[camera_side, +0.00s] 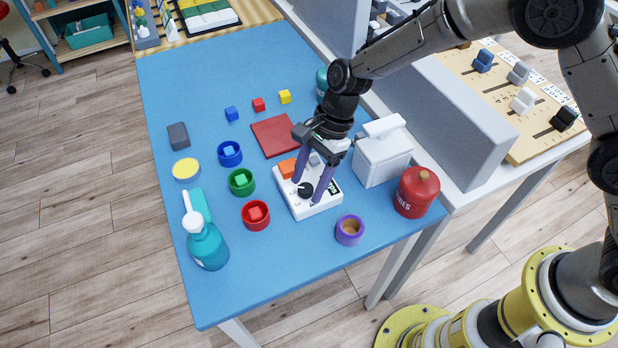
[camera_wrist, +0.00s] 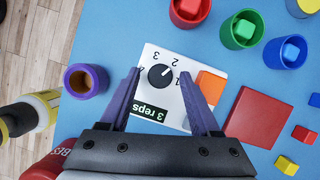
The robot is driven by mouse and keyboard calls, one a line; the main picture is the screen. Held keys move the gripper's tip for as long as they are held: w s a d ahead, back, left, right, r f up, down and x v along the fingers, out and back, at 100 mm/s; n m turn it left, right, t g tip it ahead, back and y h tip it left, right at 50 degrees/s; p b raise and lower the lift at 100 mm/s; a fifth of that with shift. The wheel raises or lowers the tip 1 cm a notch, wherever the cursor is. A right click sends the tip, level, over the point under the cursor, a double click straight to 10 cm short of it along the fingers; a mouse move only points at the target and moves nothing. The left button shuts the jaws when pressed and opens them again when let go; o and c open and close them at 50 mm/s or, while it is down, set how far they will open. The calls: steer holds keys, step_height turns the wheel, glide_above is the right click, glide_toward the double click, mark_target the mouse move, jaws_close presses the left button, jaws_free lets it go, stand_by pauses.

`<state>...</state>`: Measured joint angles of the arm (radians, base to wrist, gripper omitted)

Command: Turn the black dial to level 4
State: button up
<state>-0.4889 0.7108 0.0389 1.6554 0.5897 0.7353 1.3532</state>
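The black dial (camera_wrist: 160,77) is a round knob on a white box (camera_side: 312,207) with printed numbers. Its light mark points up and right in the wrist view, roughly towards the 2. The 1, 2 and 3 are readable; the area for the 4 is mostly covered by my left-hand finger. A green-on-black label (camera_wrist: 149,112) reads "3 reps". My gripper (camera_wrist: 159,76) is open, its purple fingers on either side of the dial with a gap to it. In the side view the dial (camera_side: 305,190) shows between the fingertips.
An orange block (camera_side: 287,168) sits on the box beside the dial. A purple cup (camera_side: 349,231), red canister (camera_side: 416,192), white container (camera_side: 383,158) and red mat (camera_side: 275,136) stand close around. Coloured cups, including a green one (camera_side: 241,182), and a spray bottle (camera_side: 208,246) are to the left.

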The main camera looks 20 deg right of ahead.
jaws_close()
